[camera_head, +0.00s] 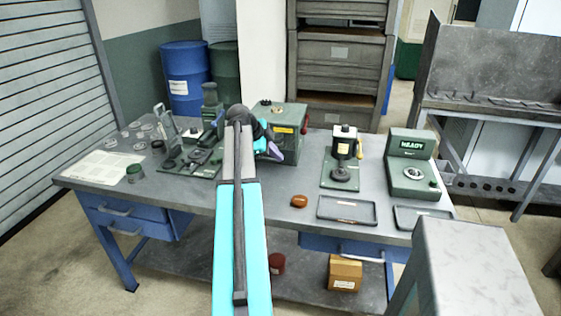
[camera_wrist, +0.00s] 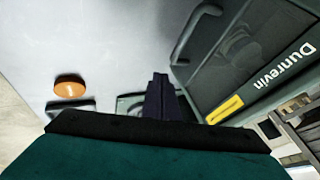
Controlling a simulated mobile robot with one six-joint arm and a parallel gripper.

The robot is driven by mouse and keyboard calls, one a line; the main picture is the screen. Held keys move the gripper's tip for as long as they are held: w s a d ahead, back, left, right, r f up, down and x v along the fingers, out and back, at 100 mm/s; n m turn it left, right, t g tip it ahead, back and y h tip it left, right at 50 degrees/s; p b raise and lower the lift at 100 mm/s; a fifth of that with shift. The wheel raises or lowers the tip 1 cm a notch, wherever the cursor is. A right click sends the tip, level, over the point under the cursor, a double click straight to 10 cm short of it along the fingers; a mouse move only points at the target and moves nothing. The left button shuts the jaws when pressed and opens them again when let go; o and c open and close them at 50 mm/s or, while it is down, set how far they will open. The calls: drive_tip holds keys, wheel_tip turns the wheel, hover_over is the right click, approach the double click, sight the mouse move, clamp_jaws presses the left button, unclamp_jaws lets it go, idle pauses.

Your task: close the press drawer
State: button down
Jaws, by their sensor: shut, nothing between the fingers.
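My gripper (camera_head: 272,152) is over the middle of the workbench, close to the front of a green box-shaped machine (camera_head: 290,122). Its dark fingers (camera_wrist: 160,97) are together and empty in the wrist view. The machine also shows in the wrist view (camera_wrist: 245,45), with the name "Dunrevin", a yellow label and a grey bar handle (camera_wrist: 193,35) on its dark face. The fingers are apart from the handle in the picture. I cannot tell for sure which part is the press drawer or how far it stands out; my arm covers part of the machine's left side.
A black-and-white device on a green base (camera_head: 340,178) and a green unit reading "READY" (camera_head: 412,165) stand right. An orange oval piece (camera_head: 299,201) and two dark trays (camera_head: 347,210) lie in front. Several small parts and a green machine (camera_head: 210,115) are left.

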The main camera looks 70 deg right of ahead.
drive_tip(key=shift+b+v, duration=0.4)
drive_tip(key=shift+v, duration=2.2)
